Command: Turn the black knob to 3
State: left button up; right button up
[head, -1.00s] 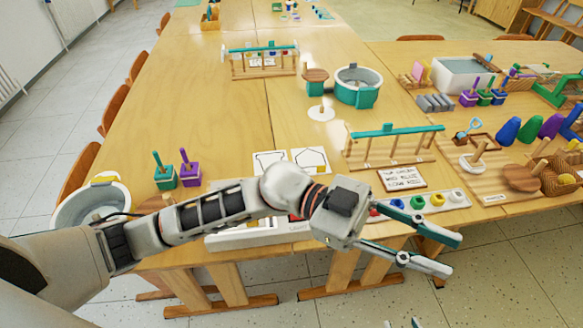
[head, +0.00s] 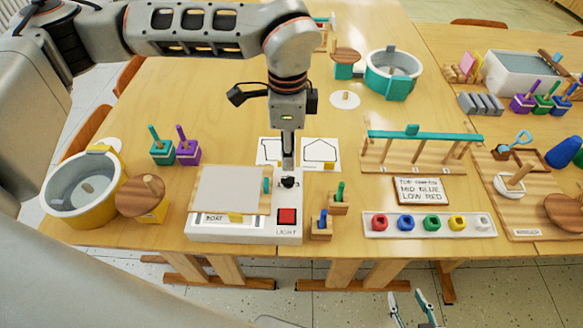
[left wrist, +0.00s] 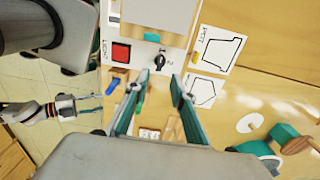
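The black knob (head: 288,182) sits on the right side of a white light box (head: 254,235), above a red button (head: 287,216) labelled LIGHT. The knob (left wrist: 159,62) shows in the left wrist view with small marks beside it; its setting is too small to read surely. My left gripper (head: 288,160) points down above the knob, seen edge-on in the head view. In the left wrist view its fingers (left wrist: 157,80) are apart, with the knob between and just beyond the tips. My right gripper (head: 413,308) is open and empty at the bottom, beyond the table's front edge.
Small wooden blocks with blue and green pegs (head: 320,226) stand right of the box. Outline cards (head: 320,153) lie behind it. A tray of coloured knobs (head: 376,232) is further right. A yellow-and-grey tub (head: 62,200) stands left.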

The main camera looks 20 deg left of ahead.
aim_at(288, 177)
pick_arm(q)
notch_tip(288, 177, down, 8)
jog(key=shift+r, duration=0.15)
dwell(0.3)
grip_shut()
